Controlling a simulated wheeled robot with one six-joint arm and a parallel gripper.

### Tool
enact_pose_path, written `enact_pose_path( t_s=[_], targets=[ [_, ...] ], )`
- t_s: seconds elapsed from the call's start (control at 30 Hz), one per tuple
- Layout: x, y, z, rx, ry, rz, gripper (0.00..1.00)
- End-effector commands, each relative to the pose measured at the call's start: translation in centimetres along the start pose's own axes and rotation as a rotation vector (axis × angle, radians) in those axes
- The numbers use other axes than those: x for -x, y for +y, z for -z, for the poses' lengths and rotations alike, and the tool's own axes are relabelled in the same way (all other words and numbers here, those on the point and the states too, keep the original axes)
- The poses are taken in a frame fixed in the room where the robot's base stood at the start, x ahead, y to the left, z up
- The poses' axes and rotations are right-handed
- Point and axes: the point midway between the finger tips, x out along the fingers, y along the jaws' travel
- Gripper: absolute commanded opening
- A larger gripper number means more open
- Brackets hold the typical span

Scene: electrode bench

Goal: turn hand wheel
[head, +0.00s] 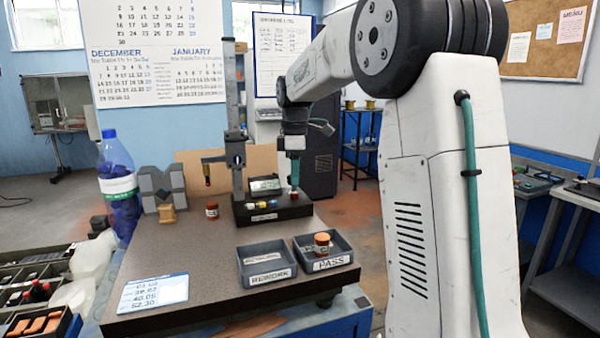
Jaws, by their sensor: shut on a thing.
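A dark measuring stand has a tall column (237,165) and a flat black base (272,210) with a small display box (265,186) on it. My gripper (294,178) points straight down over the right end of this base, its teal fingers close together. It is shut on a small part with red and pale colour (293,193), which seems to be the hand wheel; the fingers hide much of it. A red-tipped probe (207,175) hangs from the stand's side arm on the left.
A REWORK tray (267,279) looks empty; a PASS tray (331,263) beside it holds an orange-brown cylinder (322,243). Another small cylinder (212,210) stands left of the base. A blue bottle (117,190) and grey V-blocks (161,186) stand at the left. The front-middle bench is clear.

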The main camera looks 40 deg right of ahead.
Motion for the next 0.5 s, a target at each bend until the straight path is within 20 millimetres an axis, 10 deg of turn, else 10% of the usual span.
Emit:
enact_pose_path(
  t_s=[0.23, 0.27, 0.3, 0.5],
  targets=[
    [-0.01, -0.03, 0.09, 0.001, 0.001, 0.001, 0.09],
    [-0.01, -0.03, 0.09, 0.001, 0.001, 0.000, 0.40],
    [-0.01, -0.02, 0.08, 0.001, 0.001, 0.000, 0.51],
    [0.00, 0.01, 0.03, 0.000, 0.000, 0.000, 0.53]
  ],
)
